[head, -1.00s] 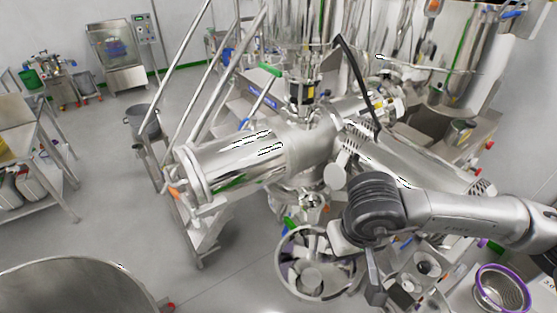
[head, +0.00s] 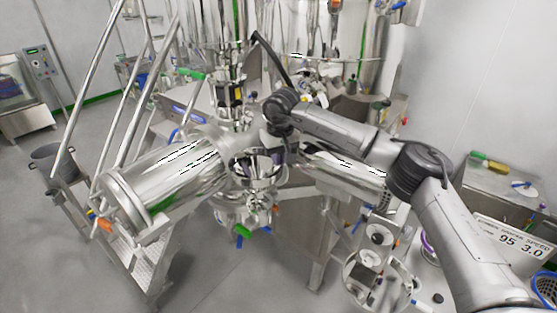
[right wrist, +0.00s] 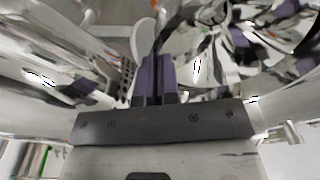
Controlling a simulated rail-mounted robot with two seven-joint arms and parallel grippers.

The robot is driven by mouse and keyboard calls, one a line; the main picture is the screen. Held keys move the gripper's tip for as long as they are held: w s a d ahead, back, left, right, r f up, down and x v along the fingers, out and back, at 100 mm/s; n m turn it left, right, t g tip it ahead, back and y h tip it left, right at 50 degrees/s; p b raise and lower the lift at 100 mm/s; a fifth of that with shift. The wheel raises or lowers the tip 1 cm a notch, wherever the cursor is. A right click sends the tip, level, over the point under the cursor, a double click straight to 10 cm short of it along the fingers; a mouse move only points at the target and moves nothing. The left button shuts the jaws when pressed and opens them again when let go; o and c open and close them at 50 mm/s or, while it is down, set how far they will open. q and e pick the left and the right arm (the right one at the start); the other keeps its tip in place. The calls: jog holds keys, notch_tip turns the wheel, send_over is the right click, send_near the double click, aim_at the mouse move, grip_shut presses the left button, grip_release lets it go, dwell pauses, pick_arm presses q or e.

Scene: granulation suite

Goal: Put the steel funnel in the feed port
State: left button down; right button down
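The steel funnel (head: 257,168), a shiny wide-mouthed bowl, shows left of my right wrist in the head view. It stands mouth up in front of the steel machine body. My right gripper (head: 281,150) is at its right rim. In the right wrist view the two purple fingers (right wrist: 157,72) are close together, and the shiny funnel (right wrist: 205,38) fills the upper right beyond them. They appear shut on its rim, though the contact is partly lost in reflections. I cannot make out the feed port; the funnel and arm may hide it. My left gripper is not in view.
A large horizontal steel cylinder (head: 165,180) lies left of the funnel. A round steel vessel (head: 373,278) and a scale display (head: 512,243) are at lower right. A steel cabinet (head: 505,190) stands at right. Floor is open at lower left.

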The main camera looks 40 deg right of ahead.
jog(key=f+b, duration=0.3)
jog(key=f, duration=0.3)
jog(key=shift+d+f, duration=0.2)
dwell(0.5)
dwell(0.9)
jog(key=c, duration=1.3)
grip_release()
jog(key=shift+f, duration=0.1)
jog(key=shift+d, duration=0.1)
